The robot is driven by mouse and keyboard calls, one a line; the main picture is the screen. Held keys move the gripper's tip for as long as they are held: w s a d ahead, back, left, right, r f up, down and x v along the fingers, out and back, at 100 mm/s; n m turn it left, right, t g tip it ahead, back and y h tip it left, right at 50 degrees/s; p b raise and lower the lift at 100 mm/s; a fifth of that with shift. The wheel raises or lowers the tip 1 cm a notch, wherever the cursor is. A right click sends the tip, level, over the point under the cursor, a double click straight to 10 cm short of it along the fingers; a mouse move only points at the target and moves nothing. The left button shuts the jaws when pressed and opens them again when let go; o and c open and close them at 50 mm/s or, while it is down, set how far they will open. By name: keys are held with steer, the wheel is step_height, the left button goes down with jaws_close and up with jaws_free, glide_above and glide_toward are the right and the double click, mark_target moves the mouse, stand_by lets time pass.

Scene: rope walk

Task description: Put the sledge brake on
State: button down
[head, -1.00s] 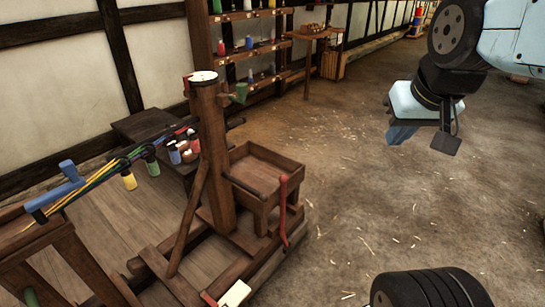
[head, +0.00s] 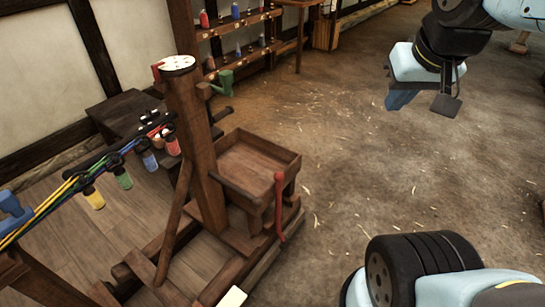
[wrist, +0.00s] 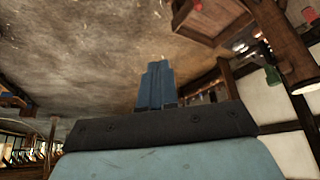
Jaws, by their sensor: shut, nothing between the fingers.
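The sledge (head: 248,240) is a dark wooden frame on the floor with a thick upright post (head: 195,130). An open wooden box (head: 232,185) stands on it beside the post. The brake looks to be the red lever (head: 279,205) at the box's right front corner; it stands nearly upright. My gripper (head: 400,100) is at the upper right, over the floor, well apart from the lever. In the wrist view its blue fingers (wrist: 157,85) are together and empty. The box (wrist: 205,25) and a bit of the red lever (wrist: 197,5) show at the top there.
Coloured ropes (head: 55,208) with several coloured weights run left from the post. A dark bench (head: 120,115) is behind them. A green piece (head: 222,83) sticks out from the post. Shelves with bobbins (head: 235,30) line the wall. The straw-strewn floor (head: 370,180) right of the sledge is clear.

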steer(key=w+a+f+n+g, duration=0.25)
steer(key=w+a+n, duration=0.2)
steer(key=w, duration=0.45)
steer(key=w+a+f+n+g+h, duration=0.1)
steer(key=w+a+f+n, duration=0.3)
steer(key=w, duration=0.6)
steer(key=w+a+f+n+g, duration=0.1)
steer(key=w+a+f+n, duration=0.2)
steer(key=w+n, duration=0.45)
steer(key=w+a+f+n+g, duration=0.1)
steer(key=w+a+f+n, duration=0.2)
steer(key=f, duration=0.6)
steer(key=w+a+f+n+g, duration=0.1)
steer(key=w+a+f+n, duration=0.3)
steer(key=f, duration=0.6)
steer(key=w+a+f+n+g+h, duration=0.1)
steer(key=w+a+f+n, duration=0.2)
steer(key=f, duration=0.6)
steer(key=w+a, duration=0.2)
steer(key=a, duration=0.1)
steer(key=shift+w+a+f+n+g, duration=0.25)
steer(key=shift+w+f+n+g, duration=0.1)
steer(key=shift+w+f+n, duration=0.05)
